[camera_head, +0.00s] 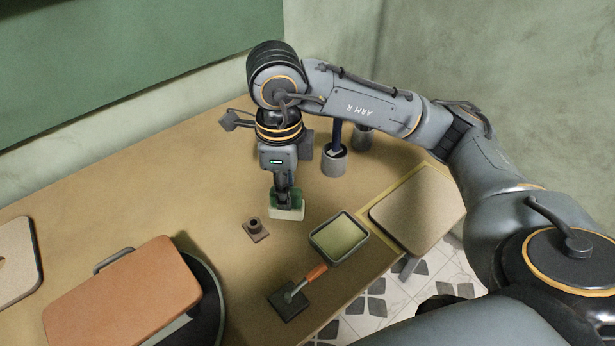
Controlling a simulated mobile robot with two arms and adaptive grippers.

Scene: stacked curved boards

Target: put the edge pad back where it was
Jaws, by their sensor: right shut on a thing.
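My right gripper (286,196) points down over the middle of the table and is shut on a small pale block with a greenish upper part, which looks like the edge pad (288,213). The gripper's fingers hide part of the pad's top. The pad is upright, at or just above the table top; I cannot tell whether it touches. A small dark square piece with a round knob (255,228) sits to its left and nearer. A grey tray with a yellowish-green inside (339,237) lies to its right and nearer. My left gripper is not in view.
A tool with an orange handle (316,272) and dark square head lies near the front edge. A beige board (418,208) lies on the right. Grey cups (334,163) stand behind. A reddish-brown board (122,298) and a holed board (18,255) are left. Left-middle table is clear.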

